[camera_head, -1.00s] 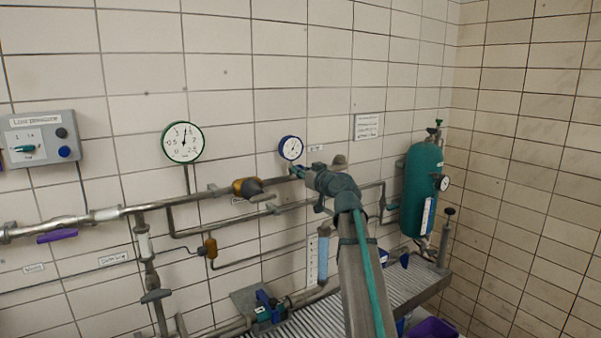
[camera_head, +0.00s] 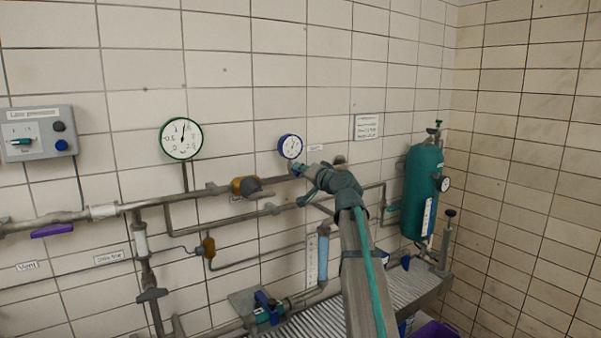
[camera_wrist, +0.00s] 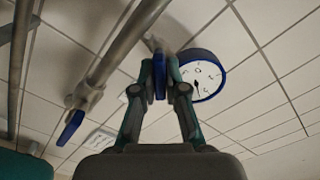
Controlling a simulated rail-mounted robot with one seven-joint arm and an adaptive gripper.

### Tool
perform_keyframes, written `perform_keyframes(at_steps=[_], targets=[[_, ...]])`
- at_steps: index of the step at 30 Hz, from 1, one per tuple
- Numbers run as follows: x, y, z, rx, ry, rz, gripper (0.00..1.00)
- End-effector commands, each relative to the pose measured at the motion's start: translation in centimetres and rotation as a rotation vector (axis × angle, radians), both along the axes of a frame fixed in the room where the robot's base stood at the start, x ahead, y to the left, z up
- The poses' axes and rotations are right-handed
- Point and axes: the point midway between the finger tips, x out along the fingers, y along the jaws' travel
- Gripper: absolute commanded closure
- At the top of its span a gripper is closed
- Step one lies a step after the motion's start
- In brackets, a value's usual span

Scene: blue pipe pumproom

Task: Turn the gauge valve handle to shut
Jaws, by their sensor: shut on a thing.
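The blue-rimmed gauge (camera_head: 290,147) hangs on the tiled wall above the upper pipe. It also shows in the wrist view (camera_wrist: 203,76), just right of my fingers. My gripper (camera_head: 299,171) is at the pipe just below this gauge. In the wrist view my gripper (camera_wrist: 160,77) is shut on a blue handle (camera_wrist: 159,80), the gauge valve handle, with one finger on each side. The handle appears edge-on there, roughly upright in the picture. The valve body is mostly hidden by my fingers, and the handle is hardly visible in the head view.
A second blue handle (camera_wrist: 70,128) sits on the pipe at left in the wrist view. A green-rimmed gauge (camera_head: 181,138) and a brown fitting (camera_head: 244,186) are left of my gripper. A teal cylinder (camera_head: 423,190) stands right, beside a ribbed bench (camera_head: 405,286).

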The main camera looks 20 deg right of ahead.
Motion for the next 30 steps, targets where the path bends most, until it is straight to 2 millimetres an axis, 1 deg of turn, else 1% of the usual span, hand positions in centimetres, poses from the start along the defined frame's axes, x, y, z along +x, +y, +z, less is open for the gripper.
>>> perform_keyframes(at_steps=[12,18,24,30], targets=[[-0.03,-0.11,-0.02,0.389,0.077,0.000,1.00],[-0.01,-0.14,-0.11,0.553,0.110,-0.001,1.00],[-0.01,-0.15,-0.21,0.676,0.134,-0.001,1.00],[0.00,-0.15,-0.27,0.750,0.148,0.000,1.00]])
